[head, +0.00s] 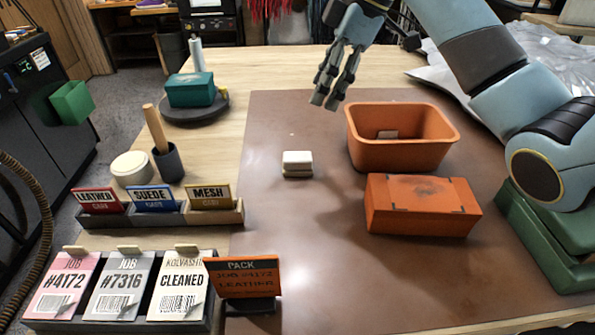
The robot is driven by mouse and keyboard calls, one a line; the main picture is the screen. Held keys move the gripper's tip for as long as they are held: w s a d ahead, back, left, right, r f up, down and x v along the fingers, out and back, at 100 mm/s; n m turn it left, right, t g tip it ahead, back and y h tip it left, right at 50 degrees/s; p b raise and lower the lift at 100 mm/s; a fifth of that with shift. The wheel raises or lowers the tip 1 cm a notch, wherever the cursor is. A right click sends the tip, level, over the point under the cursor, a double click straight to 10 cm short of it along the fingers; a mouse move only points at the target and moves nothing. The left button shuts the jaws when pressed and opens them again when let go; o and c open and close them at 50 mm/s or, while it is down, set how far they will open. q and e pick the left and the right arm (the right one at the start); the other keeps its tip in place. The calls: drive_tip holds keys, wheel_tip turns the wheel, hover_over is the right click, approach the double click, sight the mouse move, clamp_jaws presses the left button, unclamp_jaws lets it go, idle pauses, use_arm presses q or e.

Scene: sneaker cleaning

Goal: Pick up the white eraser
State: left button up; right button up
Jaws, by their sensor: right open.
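The white eraser (297,158) is a small white block with a darker lower edge. It lies on the brown mat (290,240), left of the orange bin. My right gripper (325,101) is open and empty, above the mat and a little to the right of and beyond the eraser. It is apart from the eraser, with its fingers pointing down and to the left. My left gripper is not in view.
An orange bin (358,152) holding a small pale item and an orange box (420,222) stand to the right. Label holders (225,217), job cards (119,285) and an orange pack sign (243,279) line the left. The mat around the eraser is clear.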

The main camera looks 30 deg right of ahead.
drive_tip(key=b, duration=0.4)
approach(298, 155)
drive_tip(key=x, duration=1)
drive_tip(key=shift+a+f+b, duration=0.1)
drive_tip(key=shift+f+b, duration=0.2)
drive_tip(key=shift+b, duration=0.05)
drive_tip(key=shift+c, duration=0.5)
drive_tip(key=c, duration=1.1)
drive_tip(key=shift+r, duration=0.1)
drive_tip(key=shift+c, duration=0.2)
wheel_tip(298, 155, up, 10)
drive_tip(key=shift+f, duration=0.1)
